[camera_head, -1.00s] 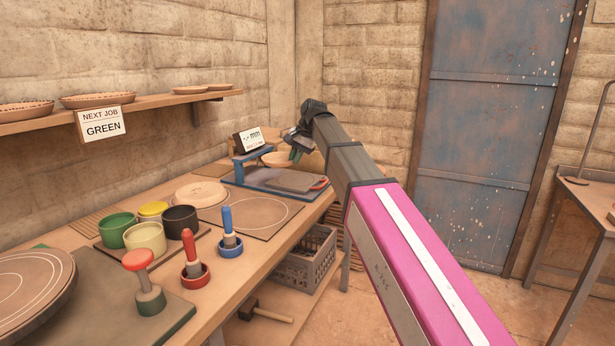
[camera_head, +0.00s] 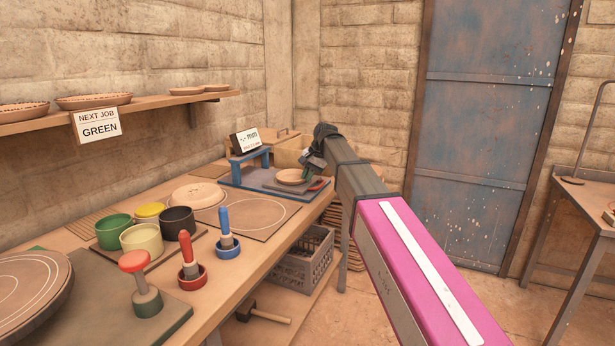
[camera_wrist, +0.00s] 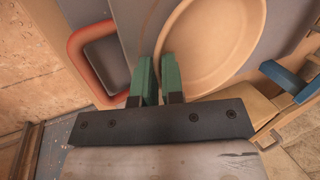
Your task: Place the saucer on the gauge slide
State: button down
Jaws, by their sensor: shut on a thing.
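The saucer (camera_head: 291,177), a round shallow tan dish, is at the gauge in the head view, low over the grey gauge slide (camera_head: 297,189). I cannot tell for sure whether it touches the slide. My gripper (camera_head: 308,175) is shut on the saucer's rim at its right side. In the wrist view, the green fingers (camera_wrist: 158,80) pinch the edge of the saucer (camera_wrist: 215,45), which looks about level. The slide's red handle (camera_wrist: 75,45) shows to the left of the fingers there. The slide's surface under the saucer is hidden.
The blue gauge frame (camera_head: 235,170) stands just left of the saucer, with a display box (camera_head: 245,141) above it. Coloured pots, including a black one (camera_head: 177,220), and upright red and blue tools stand nearer on the bench. A grey crate (camera_head: 300,262) is below.

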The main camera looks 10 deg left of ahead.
jog(key=c, duration=1.5)
grip_release()
jog(key=shift+f, duration=0.1)
jog(key=w+v, duration=0.1)
jog(key=v, duration=1.1)
jog(key=s+d+f+h, duration=0.1)
jog(key=s+d+f, duration=0.45)
jog(key=f, duration=0.55)
jog(key=s+d+f+n+h, duration=0.1)
jog(key=s+d+f, duration=0.3)
jog(key=d+f, duration=0.5)
jog(key=s+d+f+h, duration=0.1)
jog(key=s+d+f, duration=0.35)
jog(key=f, duration=0.95)
jog(key=shift+n+g+h, duration=0.3)
jog(key=shift+n+h, duration=0.4)
jog(key=s+d+f, duration=0.2)
jog(key=s+f, duration=0.1)
jog(key=s, duration=0.1)
jog(key=s+d+f, duration=0.2)
jog(key=s+f, duration=0.2)
jog(key=s+d+f, duration=0.3)
jog(key=s, duration=0.1)
jog(key=shift+s+f, duration=0.2)
jog(key=shift+f, duration=0.05)
